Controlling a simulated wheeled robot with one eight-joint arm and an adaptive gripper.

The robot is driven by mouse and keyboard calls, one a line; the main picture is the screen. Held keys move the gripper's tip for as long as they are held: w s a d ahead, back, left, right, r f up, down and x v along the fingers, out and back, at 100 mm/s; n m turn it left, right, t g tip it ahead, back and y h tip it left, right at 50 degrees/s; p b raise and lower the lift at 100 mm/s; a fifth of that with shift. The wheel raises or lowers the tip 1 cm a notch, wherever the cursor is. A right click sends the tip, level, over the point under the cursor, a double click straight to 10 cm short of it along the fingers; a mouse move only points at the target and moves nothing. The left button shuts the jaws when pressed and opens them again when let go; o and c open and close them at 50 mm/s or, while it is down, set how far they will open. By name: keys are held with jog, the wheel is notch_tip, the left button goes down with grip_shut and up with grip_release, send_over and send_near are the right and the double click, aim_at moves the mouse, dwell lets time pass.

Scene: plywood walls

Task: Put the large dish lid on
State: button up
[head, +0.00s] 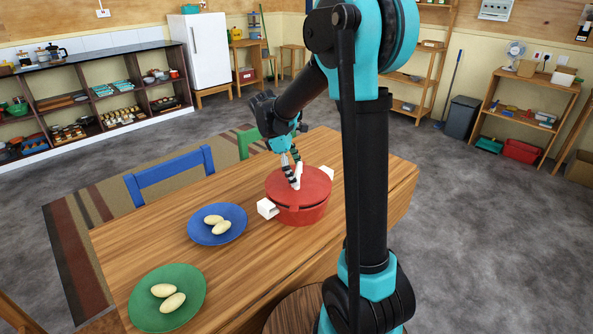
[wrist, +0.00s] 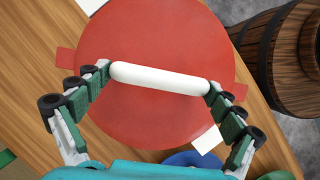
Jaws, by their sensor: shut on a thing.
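The large red dish (head: 303,215) stands on the wooden table, with white side handles. The round red lid (head: 313,184) is over its mouth; in the head view it looks at or very near the rim, and I cannot tell if it is fully seated. My gripper (head: 294,172) is shut on the lid's white bar handle (wrist: 160,79). In the wrist view one fingertip is at each end of the bar, and the lid (wrist: 150,117) hides the inside of the dish.
A blue plate (head: 217,238) and a green plate (head: 150,312), each with two pale oval things, stand left of the dish. A blue chair (head: 170,175) is at the table's far side. A wooden barrel (wrist: 285,60) stands beside the table. Bare tabletop lies around the dish.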

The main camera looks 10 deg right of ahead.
jog(key=shift+f, duration=0.85)
dwell(0.8)
jog(key=o, duration=1)
jog(key=v, duration=1.2)
jog(key=shift+d, duration=0.1)
jog(key=s+d+f+m+y, duration=0.1)
jog(key=s+d+f+m, duration=0.1)
jog(key=s, duration=0.1)
jog(key=s+d+f+m+t, duration=0.1)
jog(key=s+d+f+m, duration=0.1)
jog(key=s+f, duration=0.1)
jog(key=s+d+f+m+t+y, duration=0.1)
jog(key=s+d+f+m, duration=0.1)
jog(key=s+f, duration=0.1)
jog(key=shift+s+d+m+y, duration=0.15)
jog(key=shift+s+m+y, duration=0.15)
jog(key=shift+s+m, duration=0.1)
jog(key=s+d+f+m+t, duration=0.1)
jog(key=s+f+m, duration=0.1)
jog(key=s+f, duration=0.1)
jog(key=s+f+m+t+y, duration=0.1)
jog(key=s+f+m, duration=0.2)
jog(key=s, duration=0.1)
jog(key=s+d+f+m+t, duration=0.1)
jog(key=s+f+m, duration=0.2)
jog(key=s, duration=0.1)
jog(key=shift+s+d+y, duration=0.3)
jog(key=shift+s+y, duration=0.05)
jog(key=shift+y, duration=0.05)
